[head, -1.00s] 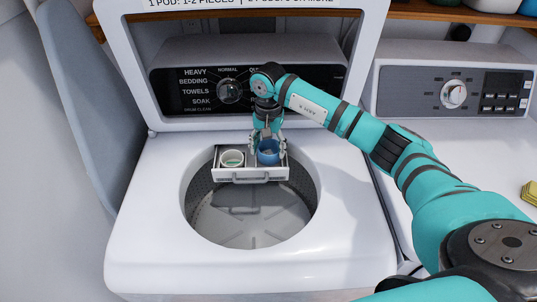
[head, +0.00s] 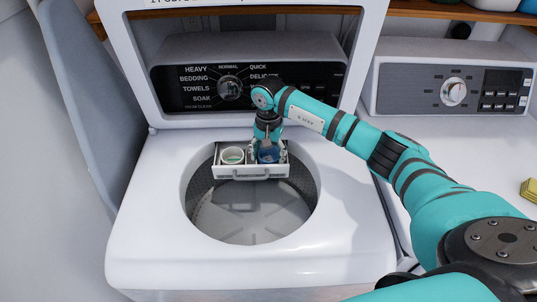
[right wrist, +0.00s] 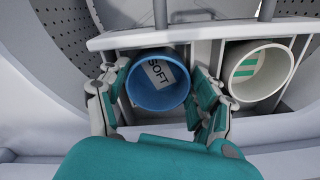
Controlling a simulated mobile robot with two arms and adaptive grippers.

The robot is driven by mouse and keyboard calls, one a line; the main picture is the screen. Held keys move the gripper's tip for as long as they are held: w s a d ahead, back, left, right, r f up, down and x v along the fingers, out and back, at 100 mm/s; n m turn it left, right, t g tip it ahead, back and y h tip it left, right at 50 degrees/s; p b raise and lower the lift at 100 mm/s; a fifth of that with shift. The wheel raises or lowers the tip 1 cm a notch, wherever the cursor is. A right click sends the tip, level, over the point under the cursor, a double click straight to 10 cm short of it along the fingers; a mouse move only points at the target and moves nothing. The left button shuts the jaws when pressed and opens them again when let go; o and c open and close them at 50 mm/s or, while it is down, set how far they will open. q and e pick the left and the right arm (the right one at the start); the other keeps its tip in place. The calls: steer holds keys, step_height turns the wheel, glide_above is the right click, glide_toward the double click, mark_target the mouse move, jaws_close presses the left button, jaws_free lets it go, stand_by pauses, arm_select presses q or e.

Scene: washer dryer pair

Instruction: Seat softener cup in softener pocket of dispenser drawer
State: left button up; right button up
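The blue softener cup (head: 267,157), with a white "SOFT" label inside it, is at the right-hand pocket of the dispenser drawer (head: 250,173). In the right wrist view the cup (right wrist: 157,98) is upright between my right gripper's fingers (right wrist: 160,92), which press on both its sides. The cup is within the pocket's outline; I cannot tell whether its base rests on the pocket floor. My right gripper (head: 268,152) comes down from above and partly hides the cup in the head view. My left gripper is not in view.
A white cup with green stripes (head: 232,156) stands in the drawer's other pocket. The drawer sticks out over the open washer drum (head: 245,215). The raised lid (head: 138,70) stands behind. The dryer (head: 455,140) is at the right, with a yellow item (head: 529,190) on top.

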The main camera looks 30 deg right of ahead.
steer(key=shift+o, duration=1.3)
steer(key=shift+s+f, duration=0.1)
steer(key=shift+f, duration=0.35)
steer(key=shift+r, duration=0.25)
step_height(320, 180, up, 13)
steer(key=b, duration=0.1)
